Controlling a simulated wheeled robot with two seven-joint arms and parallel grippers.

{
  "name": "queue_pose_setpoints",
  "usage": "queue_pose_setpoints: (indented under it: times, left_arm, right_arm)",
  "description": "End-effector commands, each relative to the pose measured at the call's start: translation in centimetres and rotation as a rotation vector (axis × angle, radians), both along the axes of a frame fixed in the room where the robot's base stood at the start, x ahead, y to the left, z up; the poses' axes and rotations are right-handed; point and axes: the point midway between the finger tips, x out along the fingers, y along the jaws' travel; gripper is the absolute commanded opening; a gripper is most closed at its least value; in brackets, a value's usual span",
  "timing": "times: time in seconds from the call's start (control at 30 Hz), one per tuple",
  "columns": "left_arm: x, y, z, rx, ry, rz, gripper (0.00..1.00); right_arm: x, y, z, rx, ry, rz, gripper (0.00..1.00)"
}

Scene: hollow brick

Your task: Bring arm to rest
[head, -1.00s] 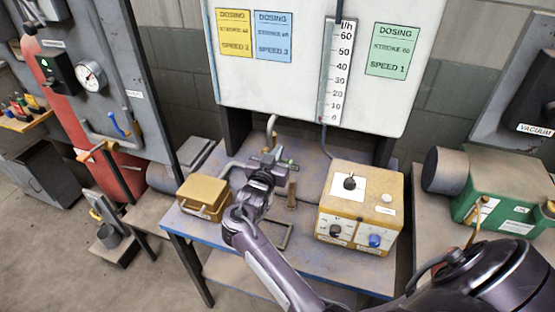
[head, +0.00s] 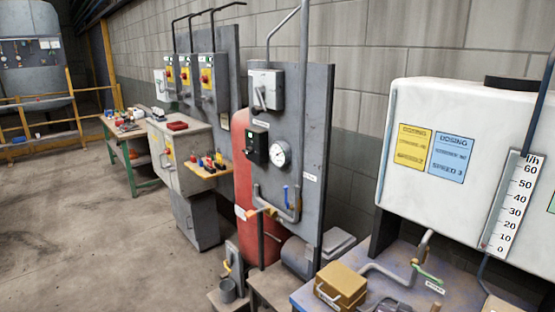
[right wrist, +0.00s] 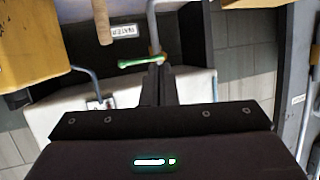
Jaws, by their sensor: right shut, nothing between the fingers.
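My right gripper (right wrist: 160,70) is in the right wrist view, its two dark fingers together with nothing between them. A green valve lever (right wrist: 138,62) on a grey pipe lies by the fingertips; I cannot tell whether they touch. The lever (head: 427,273) also shows in the head view, on the pipe above the blue bench. No gripper can be made out clearly in the head view. My left gripper is in neither view.
A yellow box (head: 343,283) sits on the bench (head: 306,297). A white tank (head: 405,105) with a flow scale (head: 512,205) stands behind. A grey panel (head: 318,110) with a gauge (head: 281,152) stands left of it. The floor (head: 90,230) at left is open.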

Motion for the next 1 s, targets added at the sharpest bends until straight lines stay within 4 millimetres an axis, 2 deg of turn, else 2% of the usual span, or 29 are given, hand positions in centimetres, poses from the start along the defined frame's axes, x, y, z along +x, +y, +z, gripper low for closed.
queue_pose_setpoints:
  times: [0.1,0.2,0.3,0.4,0.6,0.87,1.0]
  left_arm:
    - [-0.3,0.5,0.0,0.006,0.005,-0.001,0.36]
    - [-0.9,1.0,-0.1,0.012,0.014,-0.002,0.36]
    - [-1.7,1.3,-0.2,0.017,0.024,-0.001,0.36]
    - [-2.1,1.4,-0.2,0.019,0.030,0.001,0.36]
    - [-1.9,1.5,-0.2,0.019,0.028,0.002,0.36]
    - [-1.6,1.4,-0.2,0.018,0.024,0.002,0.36]
    - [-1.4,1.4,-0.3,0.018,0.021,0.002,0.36]
  right_arm:
    - [-4.5,4.0,-1.8,0.097,0.185,0.211,0.00]
    - [-8.7,7.2,-2.5,0.143,0.343,0.358,0.00]
    - [-12.5,9.4,-2.6,0.158,0.472,0.461,0.00]
    - [-15.8,10.9,-2.5,0.161,0.580,0.537,0.00]
    - [-21.5,12.6,-1.9,0.145,0.759,0.643,0.00]
    - [-27.4,13.6,-0.7,0.108,0.940,0.730,0.00]
    - [-26.4,13.7,-3.9,0.113,0.949,0.729,0.00]
